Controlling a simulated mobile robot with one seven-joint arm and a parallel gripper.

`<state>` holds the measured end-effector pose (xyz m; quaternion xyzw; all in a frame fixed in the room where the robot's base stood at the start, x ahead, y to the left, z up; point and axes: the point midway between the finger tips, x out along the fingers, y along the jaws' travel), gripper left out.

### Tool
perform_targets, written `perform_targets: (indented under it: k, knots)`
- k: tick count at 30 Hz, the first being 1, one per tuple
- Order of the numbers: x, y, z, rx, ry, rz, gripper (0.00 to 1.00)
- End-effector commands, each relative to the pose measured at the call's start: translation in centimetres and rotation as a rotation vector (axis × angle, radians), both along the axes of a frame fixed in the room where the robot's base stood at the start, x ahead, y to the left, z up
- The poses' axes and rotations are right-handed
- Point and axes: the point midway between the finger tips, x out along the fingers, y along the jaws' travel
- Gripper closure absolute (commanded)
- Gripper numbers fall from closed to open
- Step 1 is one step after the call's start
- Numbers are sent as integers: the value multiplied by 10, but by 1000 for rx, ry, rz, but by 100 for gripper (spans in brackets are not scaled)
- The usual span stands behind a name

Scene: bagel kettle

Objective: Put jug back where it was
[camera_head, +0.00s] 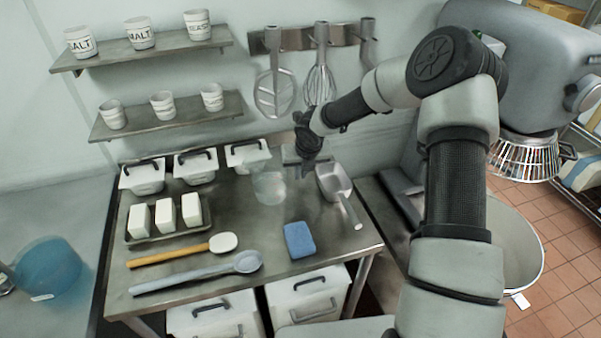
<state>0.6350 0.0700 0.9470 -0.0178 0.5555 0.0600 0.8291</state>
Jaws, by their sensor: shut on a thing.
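A clear, see-through jug (269,188) is at the back middle of the steel table (200,268), in front of the right white lidded bin. Its outline is faint, and I cannot tell whether its base touches the table. My gripper (306,168) is just right of the jug, pointing down, small and dark in this view. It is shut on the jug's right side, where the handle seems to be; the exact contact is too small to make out.
A metal scoop (335,184) lies close right of my gripper. A blue sponge (299,240), a spoon (200,273) and a wooden-handled brush (184,250) lie in front. White lidded bins (195,167) and a tray of white blocks (166,232) stand left. Utensils (319,80) hang behind.

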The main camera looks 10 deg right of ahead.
Motion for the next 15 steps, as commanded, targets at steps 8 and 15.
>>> perform_targets:
  k: [8,15]
  knots:
    - [1,0,0,2,-3,-1,100]
    - [0,0,-1,0,-1,0,74]
